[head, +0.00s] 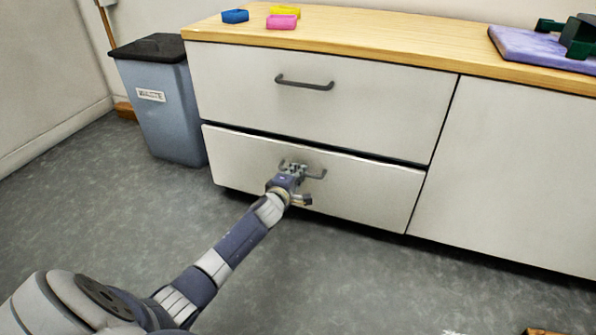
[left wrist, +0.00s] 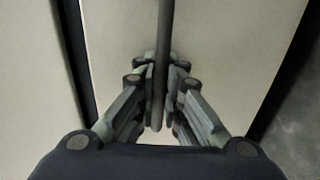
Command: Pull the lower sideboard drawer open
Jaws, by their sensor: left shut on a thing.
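The sideboard's lower drawer (head: 370,192) has a white front with a grey bar handle (head: 318,174). Its top edge stands slightly forward of the upper drawer (head: 390,100), with a dark gap between them. My left gripper (head: 294,167) is at the handle and is shut on it. In the left wrist view the handle bar (left wrist: 163,50) runs between the two fingers (left wrist: 160,75), with the drawer front (left wrist: 215,40) close behind. The gripper hides part of the handle in the head view. My right gripper is not in view.
A grey waste bin (head: 165,110) with a black lid stands left of the sideboard. The floor (head: 330,270) before the drawer is mostly clear.

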